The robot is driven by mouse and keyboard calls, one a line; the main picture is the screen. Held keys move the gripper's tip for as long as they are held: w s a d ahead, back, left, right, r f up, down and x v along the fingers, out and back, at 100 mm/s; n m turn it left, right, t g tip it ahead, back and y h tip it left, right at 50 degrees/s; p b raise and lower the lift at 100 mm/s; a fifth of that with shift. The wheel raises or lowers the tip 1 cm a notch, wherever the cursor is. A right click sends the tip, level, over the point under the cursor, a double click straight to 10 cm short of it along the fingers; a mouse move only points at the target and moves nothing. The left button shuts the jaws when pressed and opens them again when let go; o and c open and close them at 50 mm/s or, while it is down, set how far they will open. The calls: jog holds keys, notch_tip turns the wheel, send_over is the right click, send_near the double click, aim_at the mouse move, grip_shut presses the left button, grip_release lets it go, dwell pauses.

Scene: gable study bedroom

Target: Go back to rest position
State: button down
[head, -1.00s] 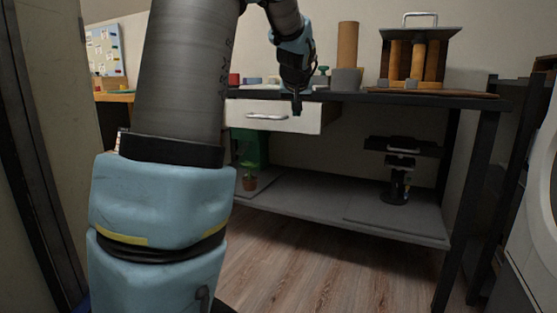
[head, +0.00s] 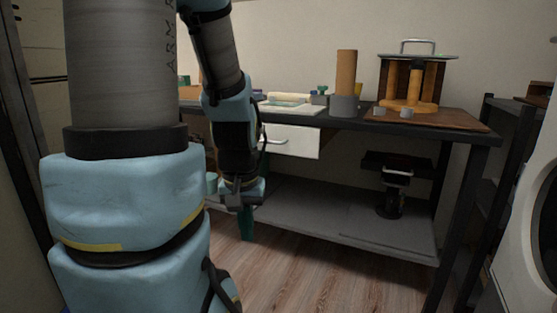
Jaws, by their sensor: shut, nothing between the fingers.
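My gripper (head: 238,203) hangs at the end of my folded arm, left of the picture's middle, pointing down. It is shut and holds nothing that shows. It is in front of the workbench, below the level of its dark top (head: 365,124). A white drawer (head: 297,142) under the bench top is partly hidden behind my arm. The large grey and blue links at the left are my own arm.
The bench has a grey lower shelf (head: 340,218) with a black device (head: 392,190) on it. A brown cylinder (head: 346,70) and a wooden handled stand (head: 413,85) are on top. A white machine (head: 528,225) stands at the right. Wood floor (head: 290,275) is clear in front.

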notch_tip(320, 180, up, 31)
jog(key=p, duration=2.9)
jog(key=shift+r, duration=0.15)
